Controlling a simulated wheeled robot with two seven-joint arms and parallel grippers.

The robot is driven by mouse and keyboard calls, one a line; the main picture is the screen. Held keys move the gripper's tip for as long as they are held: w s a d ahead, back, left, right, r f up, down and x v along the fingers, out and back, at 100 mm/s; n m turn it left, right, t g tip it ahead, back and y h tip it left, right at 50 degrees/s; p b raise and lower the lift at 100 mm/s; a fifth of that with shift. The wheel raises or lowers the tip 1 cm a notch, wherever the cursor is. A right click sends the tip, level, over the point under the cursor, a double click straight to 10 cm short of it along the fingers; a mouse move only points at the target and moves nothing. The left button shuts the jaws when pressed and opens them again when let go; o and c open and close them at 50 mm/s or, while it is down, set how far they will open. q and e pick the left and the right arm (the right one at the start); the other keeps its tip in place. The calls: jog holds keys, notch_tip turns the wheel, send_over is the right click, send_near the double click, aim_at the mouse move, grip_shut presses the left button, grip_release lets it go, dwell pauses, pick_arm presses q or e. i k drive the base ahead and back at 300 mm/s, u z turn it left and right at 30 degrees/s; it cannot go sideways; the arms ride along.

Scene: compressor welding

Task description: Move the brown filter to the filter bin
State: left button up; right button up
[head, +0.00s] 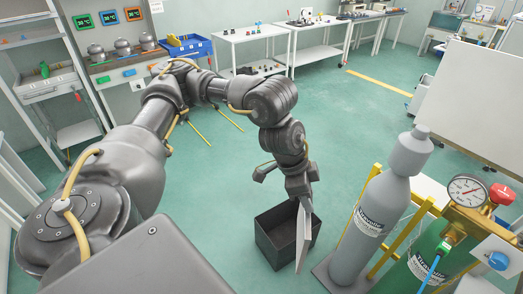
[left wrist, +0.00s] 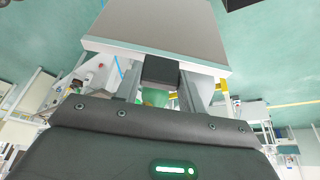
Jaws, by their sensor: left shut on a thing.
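The brown filter is a flat square panel with a brownish-grey face and pale edges. In the head view the filter (head: 304,240) hangs upright, nearly edge-on. In the left wrist view the filter (left wrist: 155,28) fills the top middle. My left gripper (head: 302,192) is shut on its dark block-like grip, which shows between the fingers (left wrist: 163,88) in the wrist view. The filter bin, a dark open box (head: 272,250), stands on the floor below. The filter covers the bin's right side; I cannot tell whether it is over or beside the opening. My right gripper is out of view.
A grey gas cylinder (head: 372,225) and a green cylinder (head: 430,262) with a gauge (head: 467,191) stand in a yellow-railed cart close to the right. A blue crate (head: 188,46) and white tables (head: 255,33) line the back. The floor behind the bin is clear.

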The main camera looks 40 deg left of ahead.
aim_at(285, 241)
jog(key=u, duration=0.3)
jog(key=i, duration=1.25)
